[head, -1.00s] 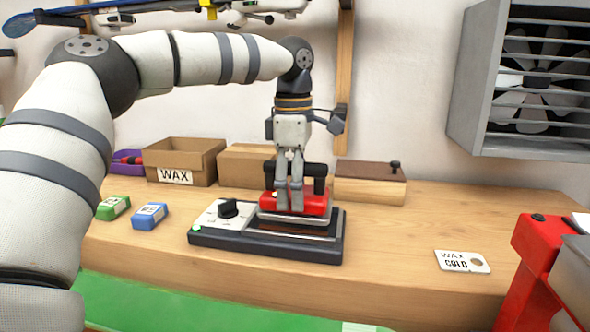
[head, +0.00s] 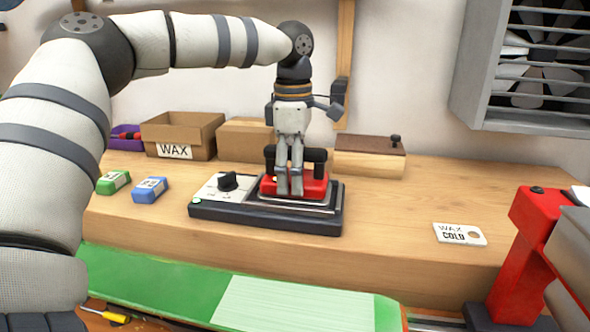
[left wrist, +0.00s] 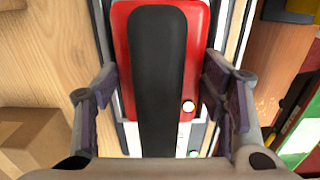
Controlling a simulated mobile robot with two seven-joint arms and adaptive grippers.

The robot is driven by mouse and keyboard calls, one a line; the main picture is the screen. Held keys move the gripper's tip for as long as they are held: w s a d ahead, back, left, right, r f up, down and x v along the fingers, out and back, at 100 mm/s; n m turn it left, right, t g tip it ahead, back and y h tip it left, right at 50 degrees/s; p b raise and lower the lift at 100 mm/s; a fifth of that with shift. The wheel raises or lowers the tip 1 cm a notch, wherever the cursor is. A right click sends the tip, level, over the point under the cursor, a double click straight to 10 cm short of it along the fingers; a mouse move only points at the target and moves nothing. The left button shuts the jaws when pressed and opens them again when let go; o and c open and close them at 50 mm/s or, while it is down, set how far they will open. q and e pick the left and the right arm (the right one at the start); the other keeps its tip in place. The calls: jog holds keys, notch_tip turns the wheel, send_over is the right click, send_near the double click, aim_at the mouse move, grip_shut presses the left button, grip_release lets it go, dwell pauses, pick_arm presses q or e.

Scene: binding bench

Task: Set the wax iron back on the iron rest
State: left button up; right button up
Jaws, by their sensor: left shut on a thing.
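The wax iron (head: 318,187) has a red body and a black handle. It is over the plate of the iron rest (head: 265,220), level and lined up with it. I cannot tell whether a thin gap remains beneath it. The rest is a dark base with a white dial panel and a lit green lamp at its left. My left gripper (head: 289,190) points straight down and is shut on the iron. In the left wrist view the iron (left wrist: 197,45) lies between the two fingers (left wrist: 160,108), handle lengthwise. My right gripper is not in view.
A green and a blue wax block (head: 150,189) lie left of the rest. A WAX box (head: 205,135) and wooden boxes (head: 370,160) stand behind. A WAX COLD card (head: 459,234) lies right on clear bench. A red-framed device (head: 540,225) is at far right, a green board (head: 150,285) in front.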

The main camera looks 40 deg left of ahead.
pick_arm(q)
jog(key=o, duration=1.3)
